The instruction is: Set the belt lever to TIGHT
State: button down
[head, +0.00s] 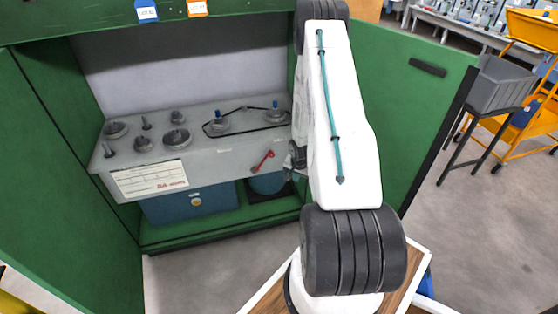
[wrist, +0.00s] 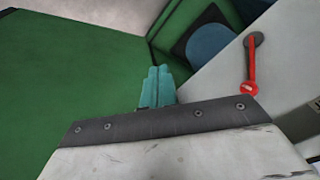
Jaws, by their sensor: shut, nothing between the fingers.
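The red belt lever (head: 263,160) is on the front face of the grey machine (head: 225,158), right of centre. It slants, with its upper end to the right in the head view. In the wrist view the lever (wrist: 251,72) hangs from a dark round pivot at the upper right. No TIGHT marking is readable. A black belt (head: 247,108) runs around pulleys with blue tops on the machine. My gripper's teal fingertips (wrist: 158,76) are pressed together and empty, left of the lever and apart from it. In the head view my arm hides most of the gripper.
The machine stands inside a green cabinet with open doors at left (head: 60,190) and right (head: 410,125). A blue box (head: 190,203) and a blue round container (head: 267,184) sit beneath it. A grey bin (head: 500,82) stands outside at right.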

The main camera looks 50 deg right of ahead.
jog(key=d+f+m+t+h, duration=0.1)
jog(key=d+f+m+t, duration=0.15)
jog(key=f, duration=0.55)
jog(key=d+f+m+t+h, duration=0.1)
jog(key=f+m+t, duration=0.3)
jog(key=f, duration=0.3)
jog(key=w+d+r+m+t+h, duration=0.1)
jog(key=w+r+m+t+h, duration=0.2)
jog(key=r+m+t, duration=0.3)
notch_tip(320, 180, up, 3)
jog(key=shift+w+d+f+m+t, duration=0.1)
jog(key=shift+w+d+m+t, duration=0.25)
jog(key=shift+t, duration=0.8)
jog(key=w+d+r, duration=0.1)
jog(key=w+r, duration=0.1)
jog(key=w, duration=0.9)
jog(key=shift+w+r, duration=0.15)
jog(key=shift+r, duration=0.1)
